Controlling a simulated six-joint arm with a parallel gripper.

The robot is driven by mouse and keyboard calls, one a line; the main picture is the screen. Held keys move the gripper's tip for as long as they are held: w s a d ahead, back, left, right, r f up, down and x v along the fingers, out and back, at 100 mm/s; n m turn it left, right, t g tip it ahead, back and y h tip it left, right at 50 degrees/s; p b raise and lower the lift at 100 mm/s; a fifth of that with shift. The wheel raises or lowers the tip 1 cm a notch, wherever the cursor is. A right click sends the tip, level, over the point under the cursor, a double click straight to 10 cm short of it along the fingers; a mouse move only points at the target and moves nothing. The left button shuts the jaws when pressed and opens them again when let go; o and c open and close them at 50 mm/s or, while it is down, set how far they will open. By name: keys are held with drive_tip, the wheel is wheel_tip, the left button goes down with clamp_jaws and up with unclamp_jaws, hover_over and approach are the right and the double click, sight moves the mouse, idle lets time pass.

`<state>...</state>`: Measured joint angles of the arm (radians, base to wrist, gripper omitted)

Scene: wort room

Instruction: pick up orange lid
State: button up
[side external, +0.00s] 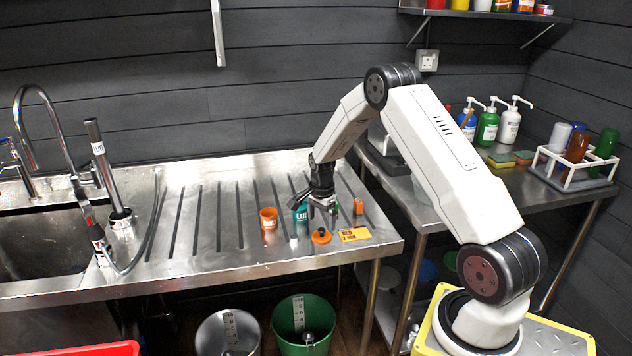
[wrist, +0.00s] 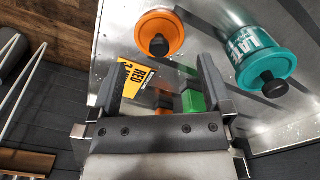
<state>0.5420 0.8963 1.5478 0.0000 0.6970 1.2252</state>
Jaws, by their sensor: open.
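The orange lid (side external: 321,236) lies on the steel drainboard near its front edge, its dark knob facing up. In the wrist view the lid (wrist: 145,25) is at the top centre, just past my fingertips and not between them. My gripper (side external: 322,208) points down above the drainboard, with the lid below it and apart from it. In the wrist view my gripper (wrist: 160,75) has its two fingers spread with nothing held between them.
A yellow card (side external: 355,235) lies right of the lid. A teal labelled container (side external: 301,213) and an orange cup (side external: 268,224) are to the left. A small orange block (side external: 358,207) is behind right. Clear grooved drainboard (side external: 205,225) extends left toward the sink (side external: 35,240).

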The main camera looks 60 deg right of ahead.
sight(321, 228)
drive_tip(key=shift+f, duration=2.35)
drive_tip(key=c, duration=0.9)
drive_tip(key=shift+c, duration=0.3)
drive_tip(key=shift+r, duration=0.1)
drive_tip(key=shift+r, duration=0.8)
drive_tip(key=s+a+r, duration=0.6)
drive_tip(key=s+r, duration=0.5)
drive_tip(key=s, duration=0.1)
drive_tip(key=shift+s, duration=0.35)
